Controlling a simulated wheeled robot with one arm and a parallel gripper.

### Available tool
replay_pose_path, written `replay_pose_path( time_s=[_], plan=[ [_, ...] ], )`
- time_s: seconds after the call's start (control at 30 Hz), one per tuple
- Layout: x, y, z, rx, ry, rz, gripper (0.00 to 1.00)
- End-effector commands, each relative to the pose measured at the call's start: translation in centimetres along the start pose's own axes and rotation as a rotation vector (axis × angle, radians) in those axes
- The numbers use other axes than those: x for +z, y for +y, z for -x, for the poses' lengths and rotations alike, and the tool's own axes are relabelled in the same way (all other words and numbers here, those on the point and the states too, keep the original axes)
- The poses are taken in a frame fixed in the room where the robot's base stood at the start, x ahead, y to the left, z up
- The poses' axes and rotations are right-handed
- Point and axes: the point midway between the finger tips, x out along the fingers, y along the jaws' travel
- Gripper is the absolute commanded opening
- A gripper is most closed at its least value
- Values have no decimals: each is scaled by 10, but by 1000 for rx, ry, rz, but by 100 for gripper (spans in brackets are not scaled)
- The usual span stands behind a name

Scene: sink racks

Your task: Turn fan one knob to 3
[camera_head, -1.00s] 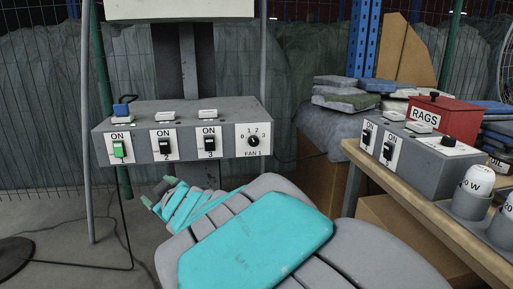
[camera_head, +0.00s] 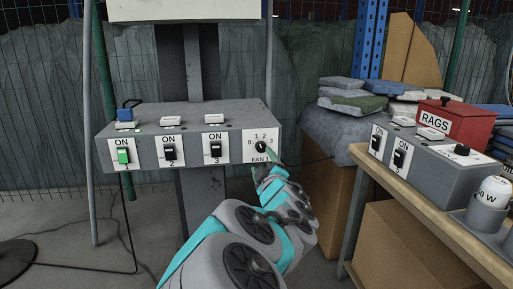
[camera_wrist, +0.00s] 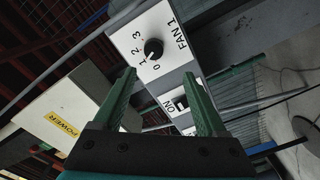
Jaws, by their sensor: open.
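The fan one knob (camera_head: 261,147) is a small black knob on a white plate marked 0, 1, 2, 3 and FAN 1, at the right end of a grey switch box. In the wrist view the knob (camera_wrist: 153,49) sits ahead of the fingers, between their lines. Its pointer setting is too small to read surely. My gripper (camera_head: 266,162) is just in front of the plate, at its lower right. Its two green fingers stand apart in the wrist view (camera_wrist: 159,74), with nothing between them; I see no contact with the knob.
The grey box (camera_head: 190,119) also carries several ON switches; switch 1 (camera_head: 123,156) is green. At right a wooden table (camera_head: 420,213) bears another switch box (camera_head: 430,165) and a red RAGS box (camera_head: 446,122). Stacked cloths (camera_head: 350,96) lie behind. Cardboard boxes stand below.

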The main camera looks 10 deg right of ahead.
Motion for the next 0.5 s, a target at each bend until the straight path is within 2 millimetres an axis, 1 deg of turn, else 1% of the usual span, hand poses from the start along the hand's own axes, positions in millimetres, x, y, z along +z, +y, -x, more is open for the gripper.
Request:
replay_pose_path(
  time_s=[0.03,0.17,0.27,0.5],
  plan=[
    [6,7,0,15,-9,14,74],
    [11,12,-5,27,-14,25,74],
    [11,12,-16,25,-14,24,74],
    [11,13,-51,24,-14,23,74]
  ],
)
